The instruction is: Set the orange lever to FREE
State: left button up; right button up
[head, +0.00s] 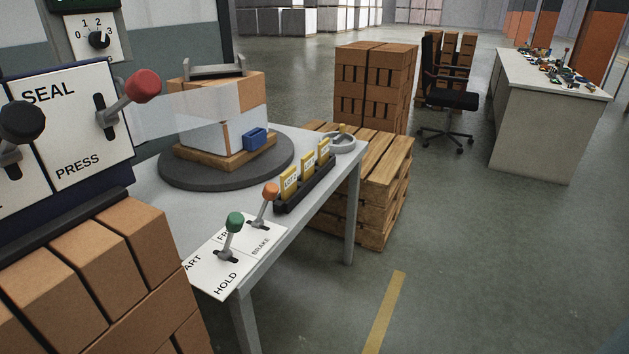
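The orange lever (270,191) stands on a white label plate (242,231) at the front right corner of the grey table. The plate reads BRAKE on the near side of its slot, and a partly hidden label starting "FR" is on the far side. The lever's knob is up and its shaft tilts slightly; I cannot tell which end of the slot it is set to. A green-knobbed lever (235,222) stands just left of it, with HOLD below and a partly hidden "ART" label. Neither of my grippers is in view.
A round turntable (226,173) carries wrapped bricks on the table (150,205). A black rack (305,187) of yellow cards sits beside the orange lever. A panel with a red lever (142,86) and stacked bricks (100,275) fill the left.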

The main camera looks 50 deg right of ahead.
aim_at(270, 190)
jog(key=z, duration=1.2)
jog(key=u, duration=0.45)
jog(key=i, duration=0.05)
